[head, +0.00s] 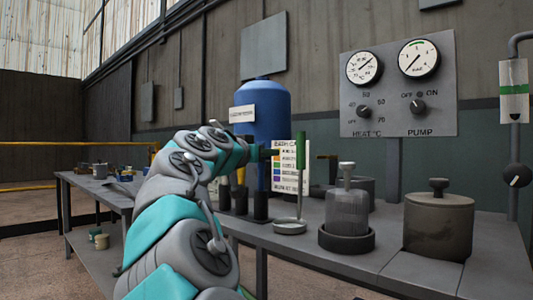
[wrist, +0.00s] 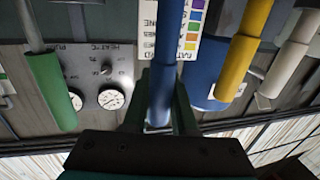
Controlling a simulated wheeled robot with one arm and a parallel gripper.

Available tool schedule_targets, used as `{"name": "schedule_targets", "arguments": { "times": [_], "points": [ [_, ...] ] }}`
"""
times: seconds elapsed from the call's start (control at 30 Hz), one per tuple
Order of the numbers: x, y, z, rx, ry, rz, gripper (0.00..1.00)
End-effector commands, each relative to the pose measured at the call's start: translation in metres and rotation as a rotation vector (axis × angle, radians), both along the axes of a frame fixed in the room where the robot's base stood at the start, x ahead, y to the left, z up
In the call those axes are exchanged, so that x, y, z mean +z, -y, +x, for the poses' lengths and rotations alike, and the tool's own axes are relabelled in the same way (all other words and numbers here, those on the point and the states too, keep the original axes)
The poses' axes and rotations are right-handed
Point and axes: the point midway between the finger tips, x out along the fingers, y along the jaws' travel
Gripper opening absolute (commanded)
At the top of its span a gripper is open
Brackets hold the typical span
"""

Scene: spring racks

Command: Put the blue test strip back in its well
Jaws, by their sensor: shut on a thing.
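The blue test strip (wrist: 168,55) runs upright through the middle of the wrist view, its lower end out of frame. My gripper (wrist: 160,112) is shut on its handle end. In the head view, my gripper (head: 263,152) is above the black wells, in front of the blue tank. The blue strip (head: 263,178) shows there as a narrow dark blue piece above the rightmost black well (head: 261,206). I cannot tell whether its lower end is inside that well.
A yellow strip (wrist: 243,50) and a pale strip (wrist: 290,55) stand to one side, a green-handled rod (wrist: 50,90) to the other. The rod rises by a small dish (head: 290,227). A colour card (head: 290,167) stands behind. A ringed jar (head: 347,212) and lidded pot (head: 438,225) stand right.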

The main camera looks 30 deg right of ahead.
Motion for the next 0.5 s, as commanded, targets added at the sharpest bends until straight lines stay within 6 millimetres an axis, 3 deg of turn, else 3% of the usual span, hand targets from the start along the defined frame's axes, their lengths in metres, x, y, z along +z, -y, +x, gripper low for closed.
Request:
{"name": "schedule_targets", "arguments": {
  "times": [0.5],
  "points": [
    [-0.013,0.000,0.000,0.000,0.000,0.000,0.00]
  ]
}}
